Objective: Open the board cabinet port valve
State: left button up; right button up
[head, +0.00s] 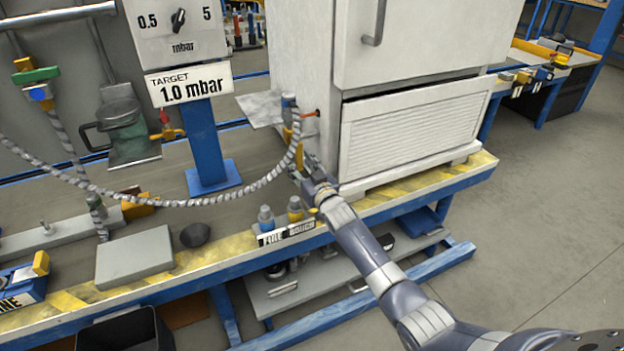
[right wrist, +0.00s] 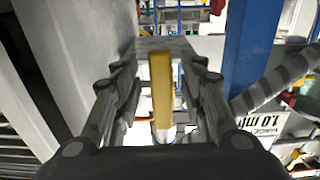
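The white board cabinet (head: 305,60) stands on the bench, with a port fitting (head: 289,103) on its left side where a grey ribbed hose joins. A yellow handle (head: 297,159) hangs below this fitting, beside the cabinet wall. My right gripper (head: 303,172) is at the handle's lower part, close to the cabinet. In the right wrist view the yellow handle (right wrist: 161,90) stands upright between the two fingers of my right gripper (right wrist: 162,70). The fingers are apart with gaps on both sides of the handle. My left gripper is not in view.
A small orange lever (head: 309,114) sticks out by the port. The ribbed hose (head: 225,198) sags across the bench, left of my right gripper. A blue post (head: 203,150) bears the target sign (head: 190,86). Two small bottles (head: 280,215) stand near the front edge.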

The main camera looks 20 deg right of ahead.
jog(key=s, duration=1.1)
jog(key=shift+d, duration=0.2)
jog(key=s+a+f+g, duration=0.2)
jog(key=s+f+g, duration=0.2)
jog(key=s+f, duration=0.55)
jog(key=s+a+f+n+g, duration=0.15)
jog(key=s+f+g, duration=0.25)
jog(key=s+f, duration=0.55)
jog(key=s+a+f+m+g, duration=0.1)
jog(key=s+a+f+g, duration=0.25)
jog(key=s+f, duration=0.65)
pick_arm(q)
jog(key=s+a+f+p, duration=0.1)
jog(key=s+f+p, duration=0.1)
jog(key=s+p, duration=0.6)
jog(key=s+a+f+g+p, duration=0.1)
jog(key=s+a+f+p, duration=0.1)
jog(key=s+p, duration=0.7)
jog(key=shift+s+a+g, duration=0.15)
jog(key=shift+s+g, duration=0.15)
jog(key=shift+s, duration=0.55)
pick_arm(e)
jog(key=s+d+f+g, duration=0.1)
jog(key=s+f, duration=0.3)
jog(key=s, duration=1)
jog(key=s+d+f+n+g, duration=0.1)
jog(key=s+f+g, duration=0.3)
jog(key=s, duration=1.1)
jog(key=shift+f+h, duration=0.3)
